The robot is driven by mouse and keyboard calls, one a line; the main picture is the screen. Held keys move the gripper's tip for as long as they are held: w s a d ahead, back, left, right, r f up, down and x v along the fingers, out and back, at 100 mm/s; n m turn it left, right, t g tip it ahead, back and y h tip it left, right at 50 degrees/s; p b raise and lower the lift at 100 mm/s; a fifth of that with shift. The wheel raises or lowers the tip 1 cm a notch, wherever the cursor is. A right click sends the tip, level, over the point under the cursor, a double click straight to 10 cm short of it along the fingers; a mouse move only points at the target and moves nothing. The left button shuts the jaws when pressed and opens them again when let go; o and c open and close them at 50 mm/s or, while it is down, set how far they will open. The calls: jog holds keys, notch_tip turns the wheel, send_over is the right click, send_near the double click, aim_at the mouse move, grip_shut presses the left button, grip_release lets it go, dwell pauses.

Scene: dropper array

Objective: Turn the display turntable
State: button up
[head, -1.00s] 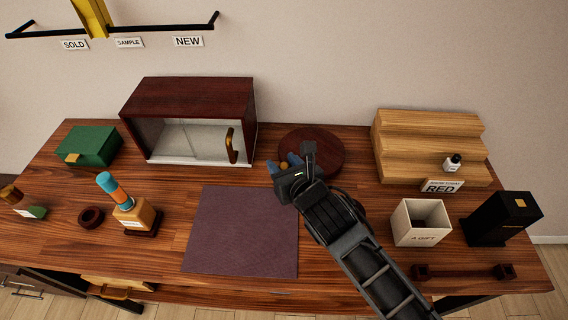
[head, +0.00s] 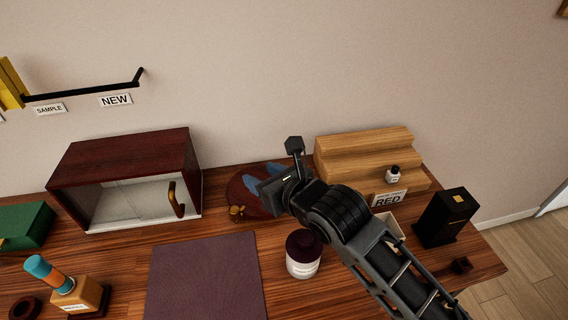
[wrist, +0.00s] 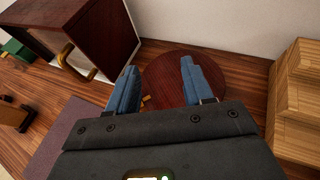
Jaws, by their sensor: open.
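The display turntable (head: 236,190) is a low dark-red round disc at the back of the table, partly hidden by my gripper in the head view. A small gold knob (head: 237,211) shows at its front left edge. My gripper (head: 262,175) is over the disc with its blue fingers apart and nothing between them. In the wrist view the turntable (wrist: 165,70) lies beyond and between the open fingers (wrist: 158,78). A bit of the gold knob (wrist: 146,100) shows beside the left finger. I cannot tell whether the fingers touch the disc.
A dark-red cabinet (head: 130,155) with a glass front and gold handle stands left of the turntable. A stepped wooden stand (head: 360,155) is on the right. A white jar with a dark lid (head: 303,262) stands in front, close to my arm. A purple mat (head: 205,280) lies front left.

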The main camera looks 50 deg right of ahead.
jog(key=shift+s+d+r, duration=0.6)
jog(key=shift+d+r, duration=0.05)
jog(key=shift+d, duration=0.25)
jog(key=shift+s+d+r, duration=0.6)
jog(key=shift+d, duration=0.3)
